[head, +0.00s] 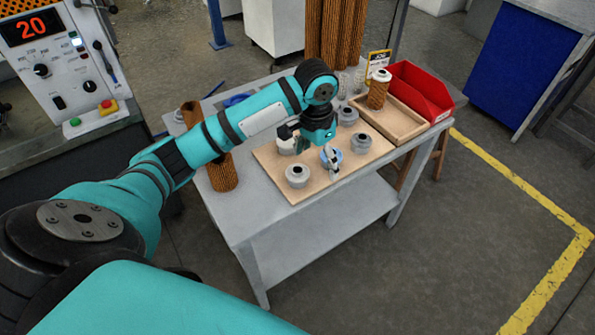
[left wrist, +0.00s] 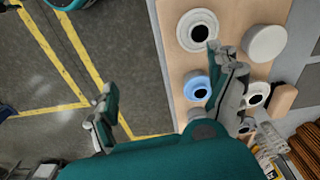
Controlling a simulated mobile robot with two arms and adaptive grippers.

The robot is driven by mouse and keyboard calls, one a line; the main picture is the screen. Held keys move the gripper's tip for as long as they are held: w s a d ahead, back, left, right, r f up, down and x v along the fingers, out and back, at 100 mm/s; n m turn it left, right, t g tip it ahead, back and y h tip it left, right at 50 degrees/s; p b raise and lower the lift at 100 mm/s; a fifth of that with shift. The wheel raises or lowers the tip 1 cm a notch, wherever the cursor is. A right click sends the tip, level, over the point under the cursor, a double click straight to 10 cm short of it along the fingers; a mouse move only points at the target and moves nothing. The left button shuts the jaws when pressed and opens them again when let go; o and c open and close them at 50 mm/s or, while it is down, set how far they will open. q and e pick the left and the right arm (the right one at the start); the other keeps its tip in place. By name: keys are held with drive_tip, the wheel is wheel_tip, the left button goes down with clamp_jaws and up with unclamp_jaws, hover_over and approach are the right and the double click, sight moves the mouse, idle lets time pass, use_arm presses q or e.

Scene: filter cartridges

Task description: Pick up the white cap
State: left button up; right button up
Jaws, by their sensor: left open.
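The white cap (left wrist: 265,43) is a plain round disc without a hole, on the wooden board (left wrist: 237,14) in the left wrist view. In the head view the white cap (head: 285,146) is partly hidden behind my left gripper (head: 316,151). My left gripper, also in the left wrist view (left wrist: 166,78), is open and empty, its fingers spread wide. It hangs over the board near a blue ring-shaped cap (left wrist: 197,86), with one finger between that cap and the white cap. The white cap is outside the fingers. My right gripper is not in view.
Grey ring-shaped caps, such as one at the front (head: 297,175), stand around on the board. A wooden tray (head: 404,127), a red bin (head: 420,88) and a filter cartridge (head: 378,90) are at the right.

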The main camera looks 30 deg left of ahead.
use_arm(q)
drive_tip(key=w+a+r+n, duration=0.1)
drive_tip(key=a+r, duration=0.5)
drive_tip(key=r, duration=0.2)
drive_tip(key=p, duration=0.1)
hover_over(298, 169)
drive_tip(key=shift+g, duration=0.3)
drive_tip(key=f, duration=1.1)
drive_tip(key=shift+d, duration=0.25)
drive_tip(key=f, duration=0.3)
drive_tip(key=f+p, duration=0.1)
drive_tip(key=shift+s+a+f, duration=0.1)
drive_tip(key=shift+a+f, duration=0.2)
drive_tip(key=shift+f, duration=0.45)
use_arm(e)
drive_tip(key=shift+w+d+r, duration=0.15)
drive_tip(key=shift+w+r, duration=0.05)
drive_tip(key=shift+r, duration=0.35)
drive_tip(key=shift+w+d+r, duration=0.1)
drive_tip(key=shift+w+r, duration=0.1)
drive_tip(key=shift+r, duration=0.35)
use_arm(q)
drive_tip(key=c, duration=1)
drive_tip(key=shift+c, duration=0.2)
drive_tip(key=shift+r, duration=0.1)
